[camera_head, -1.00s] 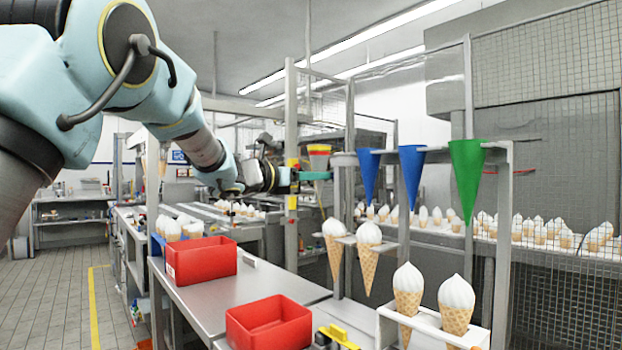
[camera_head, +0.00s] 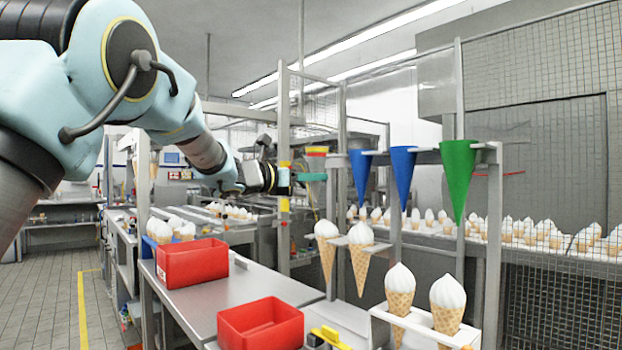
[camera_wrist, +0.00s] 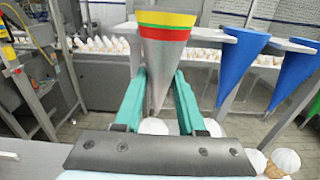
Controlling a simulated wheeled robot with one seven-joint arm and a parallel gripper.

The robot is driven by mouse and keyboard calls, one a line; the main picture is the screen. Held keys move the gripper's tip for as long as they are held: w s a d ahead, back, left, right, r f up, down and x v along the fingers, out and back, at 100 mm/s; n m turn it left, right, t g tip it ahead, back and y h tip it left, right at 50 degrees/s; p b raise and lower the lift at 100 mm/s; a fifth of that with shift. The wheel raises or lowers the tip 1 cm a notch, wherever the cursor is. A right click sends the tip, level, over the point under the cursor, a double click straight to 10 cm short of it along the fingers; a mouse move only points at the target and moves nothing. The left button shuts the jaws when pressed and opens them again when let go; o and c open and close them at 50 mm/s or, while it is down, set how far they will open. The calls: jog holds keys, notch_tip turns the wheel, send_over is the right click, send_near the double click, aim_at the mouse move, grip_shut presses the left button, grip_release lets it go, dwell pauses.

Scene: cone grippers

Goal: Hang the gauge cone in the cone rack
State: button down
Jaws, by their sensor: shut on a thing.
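The gauge cone (camera_wrist: 168,65) is a grey metal cone with yellow, green and red bands at its wide top. In the wrist view it stands point down between the teal jaws of my gripper (camera_wrist: 162,95), which is shut on it. The cone's banded top (camera_head: 317,152) also shows in the head view, above my gripper (camera_head: 312,177). The cone rack (camera_head: 428,157) is a grey raised bar just right of my gripper. Two blue cones (camera_head: 360,178) and a green cone (camera_head: 457,175) hang in it. The held cone is left of the nearest blue cone and apart from it.
Ice cream cones (camera_head: 326,240) hang in a lower holder below the rack, and others stand in a white holder (camera_head: 420,325). Red bins (camera_head: 192,264) sit on the metal table (camera_head: 238,297). A grey post (camera_head: 284,140) rises close beside my gripper. Mesh fencing stands right.

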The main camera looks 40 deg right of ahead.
jog(key=shift+s+d, duration=0.1)
jog(key=shift+d, duration=1.7)
jog(key=shift+b, duration=0.6)
jog(key=shift+f+b, duration=0.55)
jog(key=shift+b, duration=0.35)
dwell(1.0)
jog(key=shift+c, duration=0.5)
grip_release()
jog(key=shift+a, duration=0.1)
jog(key=shift+a+f+b, duration=0.15)
jog(key=shift+a+b, duration=1)
jog(key=shift+a, duration=0.2)
jog(key=a+b, duration=0.3)
jog(key=a, duration=0.3)
jog(key=shift+w, duration=0.25)
